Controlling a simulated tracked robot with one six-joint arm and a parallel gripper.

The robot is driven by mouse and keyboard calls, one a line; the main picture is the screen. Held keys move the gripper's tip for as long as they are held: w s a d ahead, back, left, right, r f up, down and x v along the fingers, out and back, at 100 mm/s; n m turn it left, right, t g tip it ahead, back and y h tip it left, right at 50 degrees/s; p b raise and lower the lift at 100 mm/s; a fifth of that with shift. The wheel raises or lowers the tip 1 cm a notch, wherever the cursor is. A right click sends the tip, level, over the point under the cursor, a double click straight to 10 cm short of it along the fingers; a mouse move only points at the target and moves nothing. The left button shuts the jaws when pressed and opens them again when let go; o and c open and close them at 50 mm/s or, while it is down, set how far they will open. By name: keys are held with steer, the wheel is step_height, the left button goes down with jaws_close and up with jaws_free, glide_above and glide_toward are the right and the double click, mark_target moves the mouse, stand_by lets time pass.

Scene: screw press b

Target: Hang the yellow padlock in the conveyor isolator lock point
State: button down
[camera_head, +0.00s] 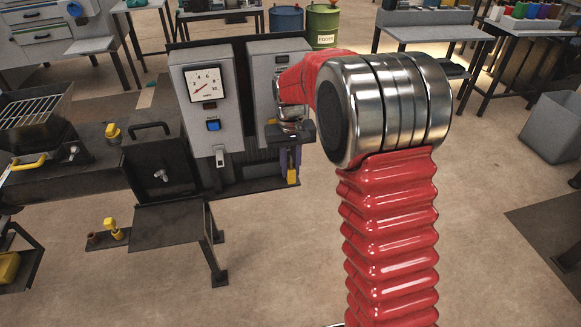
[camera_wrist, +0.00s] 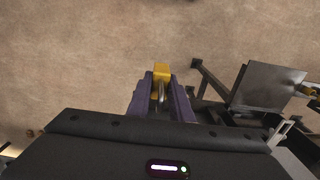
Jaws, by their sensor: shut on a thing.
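The yellow padlock (camera_head: 292,177) is between the purple fingers of my gripper (camera_head: 290,158), which is shut on it. In the wrist view the padlock's yellow body (camera_wrist: 161,72) sticks out past the fingertips (camera_wrist: 161,90). Its metal shackle lies between the fingers. In the head view my gripper hangs in front of the right grey box (camera_head: 262,88) on the dark panel. My arm and gripper hide much of that box. I cannot make out the conveyor isolator lock point or any label for it.
A left grey box (camera_head: 204,110) carries a dial gauge and a blue button. A dark machine bench (camera_head: 95,180) with yellow-handled fittings stands at the left, with a low dark plate (camera_head: 166,226) on legs in front. Open floor lies at the front centre (camera_head: 280,265).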

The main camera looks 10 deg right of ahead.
steer(key=shift+w, duration=0.8)
steer(key=shift+w, duration=0.3)
steer(key=shift+w, duration=0.5)
stand_by(5.9)
steer(key=shift+s+r, duration=0.1)
steer(key=shift+s, duration=0.25)
